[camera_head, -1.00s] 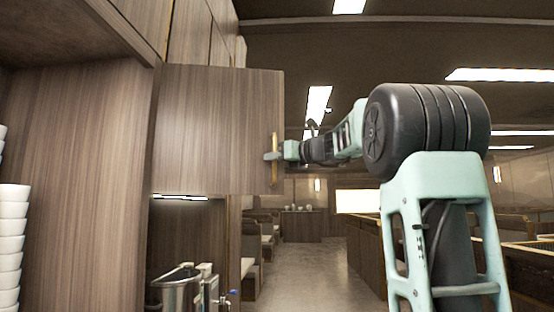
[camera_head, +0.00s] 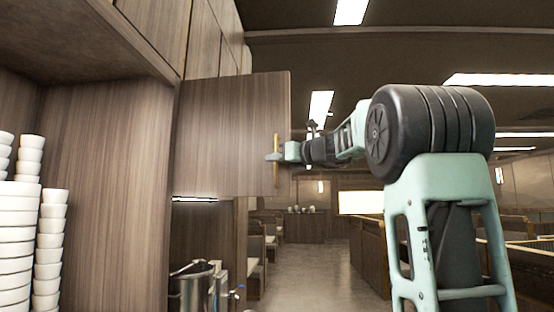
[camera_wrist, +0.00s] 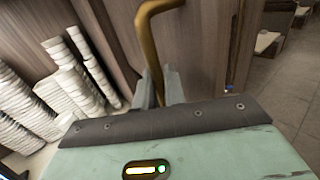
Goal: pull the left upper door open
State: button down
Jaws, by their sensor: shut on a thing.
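The left upper door (camera_head: 228,135) is a brown wood-grain panel that stands swung out from the cabinet in the head view. Its vertical brass handle (camera_head: 276,160) is near the panel's right edge. My gripper (camera_head: 272,157) is at that handle, with the arm reaching in from the right. In the wrist view the curved brass handle (camera_wrist: 150,45) runs down between the two grey fingers of my gripper (camera_wrist: 160,88), which are closed on it. The lower end of the handle is hidden behind the gripper body in the wrist view.
Stacks of white bowls (camera_head: 17,240) stand at the lower left, and also show in the wrist view (camera_wrist: 65,75). A metal pot (camera_head: 192,288) stands below the door. An aisle with free floor (camera_head: 310,270) runs behind, beside booths and a wooden counter (camera_head: 368,250).

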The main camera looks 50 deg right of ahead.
jog(key=shift+a, duration=0.15)
jog(key=c, duration=1.6)
grip_release()
jog(key=shift+w, duration=0.15)
jog(key=s+b, duration=0.5)
jog(key=s, duration=1.2)
jog(key=shift+s, duration=0.3)
